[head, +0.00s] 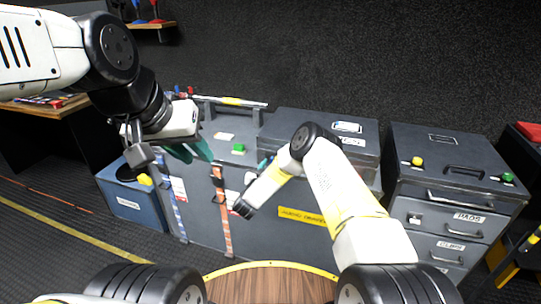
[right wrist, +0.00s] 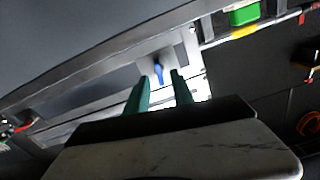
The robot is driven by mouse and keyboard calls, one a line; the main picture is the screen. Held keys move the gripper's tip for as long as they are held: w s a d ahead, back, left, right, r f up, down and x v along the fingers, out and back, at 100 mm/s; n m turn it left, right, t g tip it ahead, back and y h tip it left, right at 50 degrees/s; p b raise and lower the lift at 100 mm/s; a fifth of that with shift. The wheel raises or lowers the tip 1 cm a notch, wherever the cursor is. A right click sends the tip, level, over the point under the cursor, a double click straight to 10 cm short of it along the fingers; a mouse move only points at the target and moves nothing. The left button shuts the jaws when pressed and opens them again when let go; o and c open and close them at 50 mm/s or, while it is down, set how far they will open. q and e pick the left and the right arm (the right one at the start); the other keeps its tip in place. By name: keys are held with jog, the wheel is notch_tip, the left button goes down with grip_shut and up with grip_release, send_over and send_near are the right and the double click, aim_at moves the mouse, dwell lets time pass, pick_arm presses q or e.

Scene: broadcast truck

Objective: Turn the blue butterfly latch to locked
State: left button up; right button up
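The blue butterfly latch (right wrist: 160,73) sits on a pale metal plate on the dark case front in the right wrist view. Its blue wing points roughly along the view of my right gripper (right wrist: 160,78). The two green fingers are apart, one to each side of the latch, with their tips close to it; I cannot tell whether they touch. In the head view I cannot make out the latch, and my right arm covers part of the case (head: 255,232). My left gripper (head: 192,154) hangs above the case's left part, its teal fingers apart and empty.
A grey drawer cabinet (head: 405,209) with yellow and green knobs stands at the right. A blue box (head: 134,207) is on the floor at the left. Orange (head: 224,225) and blue straps hang down the case front. A wooden desk (head: 35,111) is at far left.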

jog(key=shift+x, duration=1.2)
grip_shut()
jog(key=shift+m, duration=0.4)
jog(key=shift+s+d+f+m, duration=0.1)
jog(key=shift+f+m, duration=0.05)
jog(key=shift+m, duration=3.7)
jog(key=shift+d+f+m, duration=0.1)
jog(key=shift+m, duration=3.75)
